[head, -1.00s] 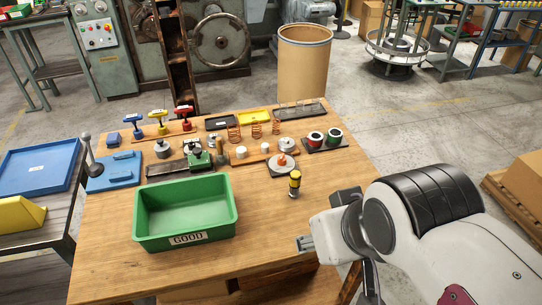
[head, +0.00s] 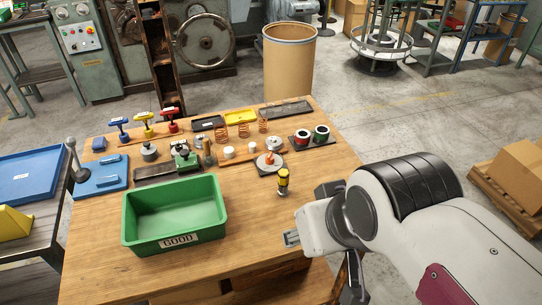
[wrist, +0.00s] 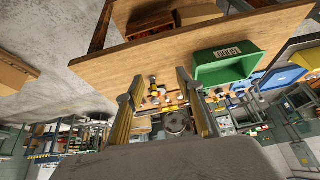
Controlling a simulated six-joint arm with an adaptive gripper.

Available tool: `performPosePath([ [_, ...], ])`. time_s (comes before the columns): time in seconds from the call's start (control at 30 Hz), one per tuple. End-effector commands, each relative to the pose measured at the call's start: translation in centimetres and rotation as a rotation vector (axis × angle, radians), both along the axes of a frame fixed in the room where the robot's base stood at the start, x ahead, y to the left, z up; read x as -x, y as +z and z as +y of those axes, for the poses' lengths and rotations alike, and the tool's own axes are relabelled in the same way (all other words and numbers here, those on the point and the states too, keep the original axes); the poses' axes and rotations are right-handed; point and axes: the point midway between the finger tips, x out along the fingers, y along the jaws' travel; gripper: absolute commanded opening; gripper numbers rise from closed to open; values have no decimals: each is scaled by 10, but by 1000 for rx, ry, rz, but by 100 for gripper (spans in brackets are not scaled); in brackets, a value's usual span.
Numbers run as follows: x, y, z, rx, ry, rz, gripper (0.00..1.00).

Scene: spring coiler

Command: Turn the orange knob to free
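The orange knob (head: 270,158) stands on a round grey plate (head: 268,168) near the right of the workbench in the head view. My gripper (head: 292,238) is at the bench's front right, well short of the knob and apart from it. In the wrist view my gripper (wrist: 158,76) has its two fingers spread with nothing held between them. The knob is too small to make out in the wrist view.
A black and yellow cylinder (head: 283,182) stands between my gripper and the knob. A green GOOD bin (head: 178,242) is at left. Several springs and T-handled tools stand behind.

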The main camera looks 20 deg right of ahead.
Motion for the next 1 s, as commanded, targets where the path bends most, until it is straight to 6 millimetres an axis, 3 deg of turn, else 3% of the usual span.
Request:
performPosePath([
  [0.37,-43,-3,29,-275,-230,57,37],
  [0.7,-102,-7,49,-580,-539,124,37],
  [1.0,-160,-15,50,-832,-843,184,37],
])
